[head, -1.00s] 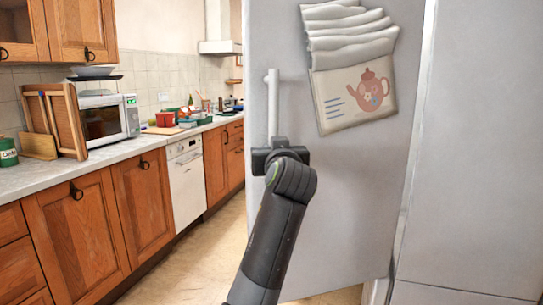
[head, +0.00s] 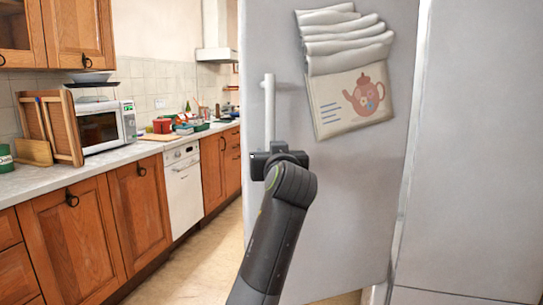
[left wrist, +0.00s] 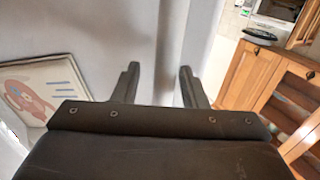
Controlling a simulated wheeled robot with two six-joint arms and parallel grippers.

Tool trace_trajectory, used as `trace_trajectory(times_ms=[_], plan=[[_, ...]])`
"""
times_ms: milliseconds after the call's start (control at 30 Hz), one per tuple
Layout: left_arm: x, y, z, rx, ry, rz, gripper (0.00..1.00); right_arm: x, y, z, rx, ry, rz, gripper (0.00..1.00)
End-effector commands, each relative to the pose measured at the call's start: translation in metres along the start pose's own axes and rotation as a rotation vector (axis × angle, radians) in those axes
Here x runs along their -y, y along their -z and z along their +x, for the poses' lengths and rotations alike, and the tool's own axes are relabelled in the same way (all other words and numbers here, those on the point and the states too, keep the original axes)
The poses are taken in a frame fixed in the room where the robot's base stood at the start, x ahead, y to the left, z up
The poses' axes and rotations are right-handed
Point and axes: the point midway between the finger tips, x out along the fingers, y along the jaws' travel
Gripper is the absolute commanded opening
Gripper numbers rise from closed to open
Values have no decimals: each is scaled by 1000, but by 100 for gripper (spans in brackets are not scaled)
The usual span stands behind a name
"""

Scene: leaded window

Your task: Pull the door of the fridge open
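The fridge door (head: 345,210) is a tall pale grey panel in the middle of the head view. A vertical light bar handle (head: 269,105) is near its left edge. My left gripper (head: 277,158) is at the handle's lower part and hides its lower end. In the left wrist view, the two dark fingers (left wrist: 158,78) stand apart, with a grey vertical strip and some pale surface showing between them. Contact with the handle cannot be made out. How far the door is ajar is unclear. My right gripper is not in view.
A towel with a teapot print (head: 350,105) hangs on the door. A grey panel (head: 475,150) stands to its right. Wooden cabinets (head: 75,235), a white dishwasher (head: 184,190) and a counter with a microwave (head: 105,126) line the left. The floor (head: 185,280) between is clear.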

Motion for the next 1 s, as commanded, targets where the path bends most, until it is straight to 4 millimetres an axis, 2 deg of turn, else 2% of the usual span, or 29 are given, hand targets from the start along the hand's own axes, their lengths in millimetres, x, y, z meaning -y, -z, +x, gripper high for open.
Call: trace_trajectory(times_ms=[233,333,700,900,1000], plan=[[1,0,0,0,2,1,39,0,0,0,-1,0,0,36],[1,7,0,-2,3,1,39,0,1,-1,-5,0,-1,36],[0,74,0,-3,2,1,39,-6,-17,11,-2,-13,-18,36],[0,96,0,-1,1,0,39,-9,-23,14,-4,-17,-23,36],[0,99,1,1,1,0,39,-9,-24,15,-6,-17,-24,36]])
